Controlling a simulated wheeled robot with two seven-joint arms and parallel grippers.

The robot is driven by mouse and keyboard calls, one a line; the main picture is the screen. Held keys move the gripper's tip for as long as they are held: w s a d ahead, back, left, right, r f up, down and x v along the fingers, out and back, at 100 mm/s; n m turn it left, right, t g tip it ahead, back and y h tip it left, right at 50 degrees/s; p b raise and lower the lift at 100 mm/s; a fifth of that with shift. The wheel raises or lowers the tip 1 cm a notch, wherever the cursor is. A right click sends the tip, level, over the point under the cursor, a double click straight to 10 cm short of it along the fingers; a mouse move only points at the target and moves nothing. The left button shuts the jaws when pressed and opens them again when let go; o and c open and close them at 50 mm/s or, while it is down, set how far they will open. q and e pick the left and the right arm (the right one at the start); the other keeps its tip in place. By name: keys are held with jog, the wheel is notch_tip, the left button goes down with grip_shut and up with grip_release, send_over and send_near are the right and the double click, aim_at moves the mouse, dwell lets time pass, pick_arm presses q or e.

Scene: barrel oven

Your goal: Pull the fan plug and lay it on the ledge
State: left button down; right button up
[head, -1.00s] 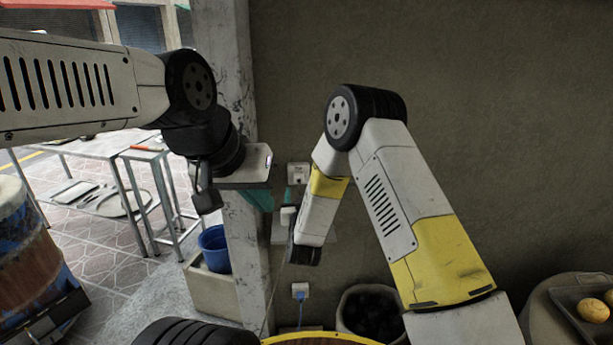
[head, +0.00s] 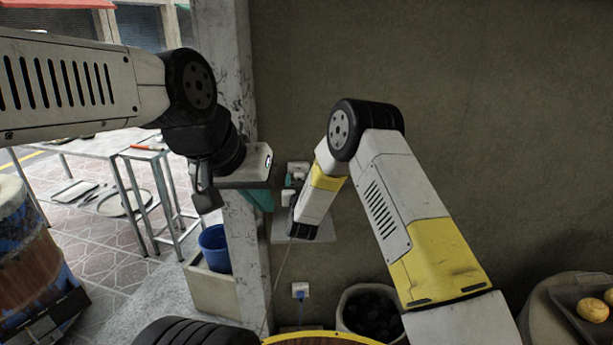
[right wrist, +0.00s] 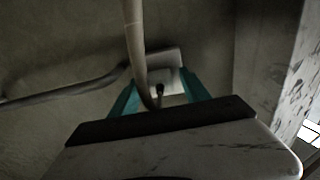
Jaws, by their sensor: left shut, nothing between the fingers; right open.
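My right gripper (head: 290,181) is raised at the upper wall socket (head: 298,168). In the right wrist view its teal fingers (right wrist: 160,82) are open, one on each side of a pale block at the socket (right wrist: 172,80). A grey cable (right wrist: 135,40) curves down to a small dark end between the fingers; I cannot tell the plug's exact outline. In the head view the plug is not clearly visible behind the gripper. The ledge (head: 325,229) is on the wall below, partly covered by my right arm. My left gripper (head: 262,198) is shut and empty before the pillar, left of the socket.
A lower wall socket (head: 300,290) holds a blue plug. A bin of dark lumps (head: 371,314) stands below. The concrete pillar (head: 243,255) is close left of the sockets. A blue bucket (head: 214,248) and metal tables (head: 130,155) are farther left. The wall to the right is bare.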

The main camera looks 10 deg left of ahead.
dwell(0.9)
grip_shut()
jog(key=shift+s, duration=0.1)
jog(key=shift+s+d, duration=0.2)
jog(key=shift+s, duration=0.75)
jog(key=shift+s+d, duration=0.2)
jog(key=shift+s, duration=0.75)
jog(key=shift+s+d, duration=0.2)
jog(key=shift+s, duration=0.75)
